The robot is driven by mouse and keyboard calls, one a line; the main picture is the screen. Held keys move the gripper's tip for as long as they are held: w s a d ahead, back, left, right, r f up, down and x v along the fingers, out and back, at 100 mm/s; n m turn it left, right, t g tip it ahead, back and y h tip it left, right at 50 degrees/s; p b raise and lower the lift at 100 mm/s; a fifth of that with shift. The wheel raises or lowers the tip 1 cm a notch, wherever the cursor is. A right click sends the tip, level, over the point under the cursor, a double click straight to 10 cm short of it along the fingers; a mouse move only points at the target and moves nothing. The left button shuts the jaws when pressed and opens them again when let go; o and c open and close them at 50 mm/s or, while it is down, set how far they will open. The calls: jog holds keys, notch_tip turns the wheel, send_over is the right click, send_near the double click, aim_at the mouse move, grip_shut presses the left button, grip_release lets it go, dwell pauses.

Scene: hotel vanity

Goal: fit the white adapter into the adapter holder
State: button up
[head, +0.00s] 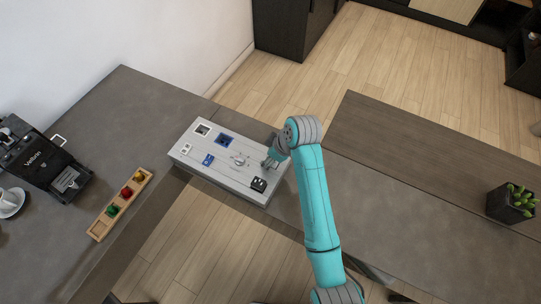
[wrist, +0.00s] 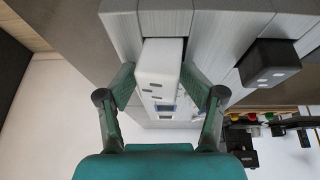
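The white adapter (wrist: 160,62) shows in the wrist view as a pale block with small dark holes, between the two fingers of my gripper (wrist: 161,72). The fingers close in on both its sides, so it appears held; finger contact is hard to make out. A dark gap shows beside its upper right edge. In the head view my gripper (head: 269,162) is low over the right part of the grey panel (head: 232,178), and the adapter is not clear there. Which is the adapter holder is unclear.
A black block (head: 259,184) stands on the panel just below my gripper; it also shows in the wrist view (wrist: 270,63). A small blue piece (head: 208,160) lies left. A wooden tray (head: 103,225), coffee machine (head: 45,165) and potted plant (head: 513,202) are farther off.

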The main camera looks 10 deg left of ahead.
jog(key=shift+o, duration=0.8)
jog(key=shift+s+d+f+g, duration=0.1)
jog(key=shift+s+f+g, duration=0.1)
jog(key=shift+f, duration=0.45)
jog(key=shift+s+f+g, duration=0.1)
jog(key=shift+s+f, duration=0.1)
jog(key=shift+f, duration=0.4)
jog(key=shift+r, duration=0.1)
jog(key=v, duration=1.2)
jog(key=shift+r, duration=0.1)
